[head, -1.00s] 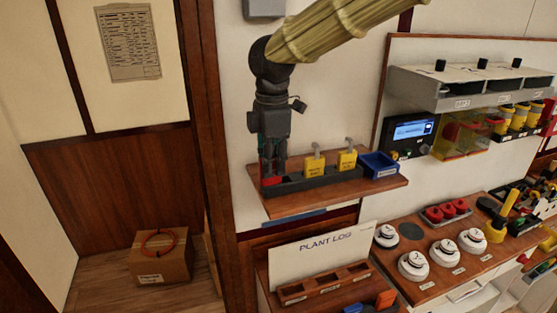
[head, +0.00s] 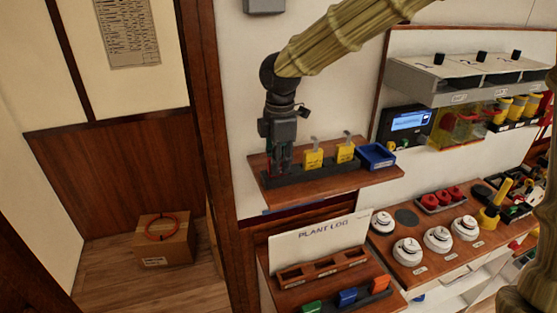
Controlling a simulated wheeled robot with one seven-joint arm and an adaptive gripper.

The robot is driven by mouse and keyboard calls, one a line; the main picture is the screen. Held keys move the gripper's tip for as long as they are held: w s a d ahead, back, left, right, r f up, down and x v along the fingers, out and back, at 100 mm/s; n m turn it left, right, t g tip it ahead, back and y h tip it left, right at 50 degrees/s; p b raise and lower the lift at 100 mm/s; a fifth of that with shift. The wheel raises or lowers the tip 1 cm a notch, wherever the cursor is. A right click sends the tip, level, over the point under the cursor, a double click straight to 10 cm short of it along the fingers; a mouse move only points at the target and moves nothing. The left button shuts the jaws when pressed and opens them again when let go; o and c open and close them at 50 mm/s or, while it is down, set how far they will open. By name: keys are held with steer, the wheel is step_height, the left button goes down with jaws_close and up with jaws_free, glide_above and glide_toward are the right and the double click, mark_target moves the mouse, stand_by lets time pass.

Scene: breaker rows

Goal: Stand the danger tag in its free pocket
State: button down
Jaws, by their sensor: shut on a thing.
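My gripper (head: 279,170) points down at the left end of a dark rack (head: 318,172) on a wooden wall shelf. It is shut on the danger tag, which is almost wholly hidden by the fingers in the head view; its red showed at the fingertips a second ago. Two yellow tags, one in the middle (head: 313,159) and one to its right (head: 345,153), stand upright in the rack's other pockets. The fingertips are low at the rack's left pocket. I cannot tell whether the tag is seated in it.
A blue bin (head: 376,157) sits right of the rack on the shelf (head: 390,178). Below are a plant log board (head: 318,240) and a rack with coloured pieces (head: 347,298). White round detectors (head: 407,251) stand on a counter at right. A cardboard box (head: 163,243) is on the floor.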

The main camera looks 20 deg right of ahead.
steer(key=shift+f, duration=0.15)
steer(key=c, duration=1.4)
jaws_free()
steer(key=r+b, duration=0.1)
steer(key=r, duration=0.3)
steer(key=r+b, duration=0.2)
steer(key=r, duration=0.2)
steer(key=r+b, duration=0.2)
steer(key=r, duration=0.2)
steer(key=shift+s+r, duration=0.15)
steer(key=shift+s, duration=0.1)
